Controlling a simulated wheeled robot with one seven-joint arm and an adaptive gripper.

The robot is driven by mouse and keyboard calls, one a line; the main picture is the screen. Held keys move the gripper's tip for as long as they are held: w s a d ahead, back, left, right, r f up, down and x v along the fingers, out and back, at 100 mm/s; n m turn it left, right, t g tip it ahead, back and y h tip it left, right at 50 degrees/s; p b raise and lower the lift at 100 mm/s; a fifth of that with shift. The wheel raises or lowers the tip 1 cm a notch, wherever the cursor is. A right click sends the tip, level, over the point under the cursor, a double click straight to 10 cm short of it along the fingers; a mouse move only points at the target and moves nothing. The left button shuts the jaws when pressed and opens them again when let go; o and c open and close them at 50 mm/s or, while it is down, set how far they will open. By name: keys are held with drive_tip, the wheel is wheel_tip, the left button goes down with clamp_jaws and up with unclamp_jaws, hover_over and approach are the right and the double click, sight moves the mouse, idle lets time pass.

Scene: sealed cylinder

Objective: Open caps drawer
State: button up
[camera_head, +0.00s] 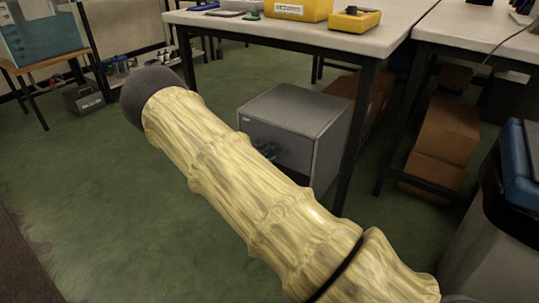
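I cannot pick out a drawer marked for caps in this view. A yellow box (300,11) with a white label on its front stands on the white table, cut off by the top edge; I cannot read the label. A smaller yellow object (354,20) stands to its right. My arm, with a pale wood-like pattern, runs across the middle from lower right to upper left and ends in a dark rounded part. No gripper fingers show.
The white table (390,38) has dark legs. A grey box-like cabinet (300,108) stands on the green floor, partly behind my arm. Brown boxes (441,146) lie under the right table. A grey bin with a blue top (517,165) is at right. Floor at left is mostly clear.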

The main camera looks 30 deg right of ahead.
drive_tip(key=shift+w+d, duration=0.1)
drive_tip(key=shift+d, duration=0.2)
drive_tip(key=shift+c, duration=0.5)
clamp_jaws()
drive_tip(key=shift+a, duration=0.1)
